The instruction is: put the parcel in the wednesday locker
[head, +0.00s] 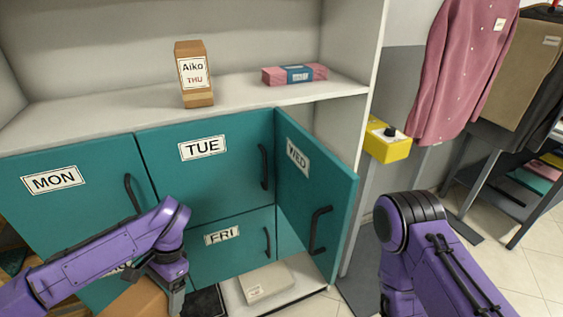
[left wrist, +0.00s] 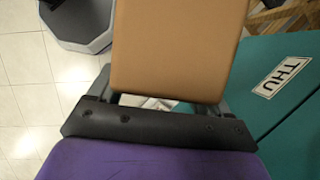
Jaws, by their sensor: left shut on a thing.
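My left gripper (head: 176,300) is low at the front left of the lockers, shut on a brown cardboard parcel (head: 135,301). The parcel also fills the top middle of the left wrist view (left wrist: 178,50), between the fingers. The wednesday locker's teal door (head: 318,200), labelled WED, stands swung open toward me, with its black handle on the free edge. Part of the locker's pale inside (head: 338,135) shows above and right of the door; the rest is hidden behind it. My right arm is at the lower right; its gripper is out of view.
Shut MON (head: 90,190), TUE (head: 205,165) and FRI (head: 235,245) doors have protruding handles. A brown bag (head: 194,80) labelled Aiko THU and a pink package (head: 294,75) are on the shelf above. A pale package (head: 266,283) lies low.

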